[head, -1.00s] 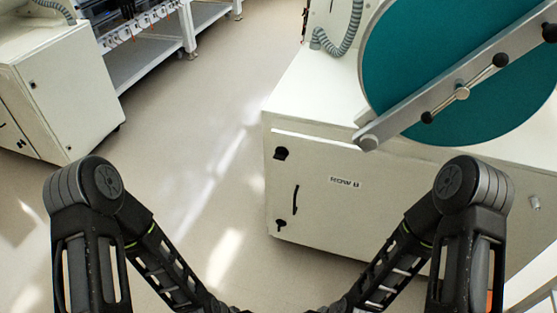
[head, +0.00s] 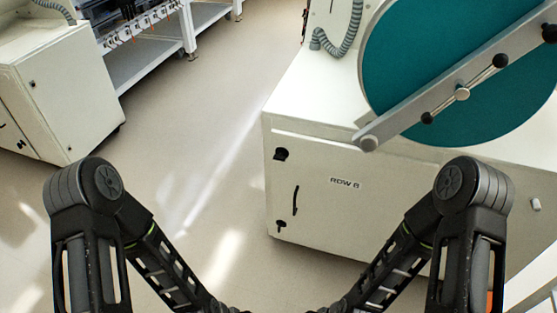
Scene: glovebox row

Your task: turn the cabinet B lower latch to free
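The white cabinet labelled "ROW B" (head: 345,183) stands right of the middle. On the left side of its front are a dark upper latch (head: 281,154), a thin black vertical handle (head: 295,200) and a small dark lower latch (head: 281,226) near the bottom edge. The lower latch is too small to tell its exact turn. Both my arms come up from the bottom edge and fold inward and down. Both grippers are out of the picture below, and neither arm touches the cabinet.
A large round teal door (head: 440,70) with a grey bar overhangs the cabinet top. Another white cabinet (head: 75,95) stands at the left, with a grey shelf bench (head: 150,60) behind it. The floor (head: 200,140) between the cabinets is clear.

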